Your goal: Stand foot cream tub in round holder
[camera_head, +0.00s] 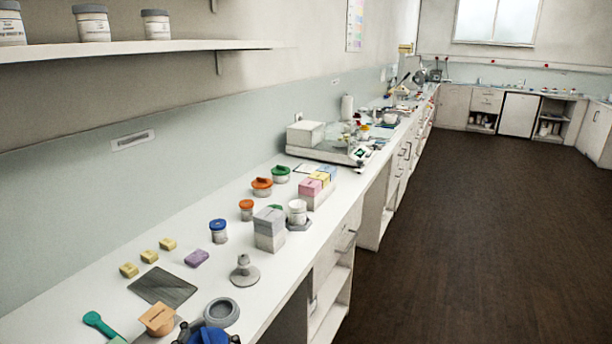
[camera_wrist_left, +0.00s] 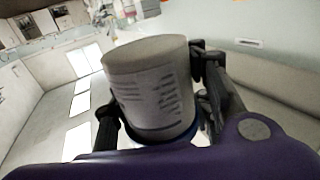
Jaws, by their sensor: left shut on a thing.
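A white tub with a printed label, the foot cream tub (camera_wrist_left: 150,88), fills the middle of the left wrist view. Its blue lid rim lies toward my palm and its plain base points away. My left gripper (camera_wrist_left: 152,100) is shut on it, with a dark finger on either side. In the head view my left gripper (camera_head: 207,331) is at the bottom edge, partly cut off, with blue between its fingers. The round holder (camera_head: 221,312), a grey ring-shaped cup, is on the counter just beyond it and looks empty. My right gripper is not in view.
Near the holder are an orange box (camera_head: 157,318), a green scoop (camera_head: 100,323), a dark mat (camera_head: 162,288) and a grey stand (camera_head: 244,271). A blue-lidded tub (camera_head: 218,231) and a grey block (camera_head: 270,232) stand farther back. The counter's front edge is to the right.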

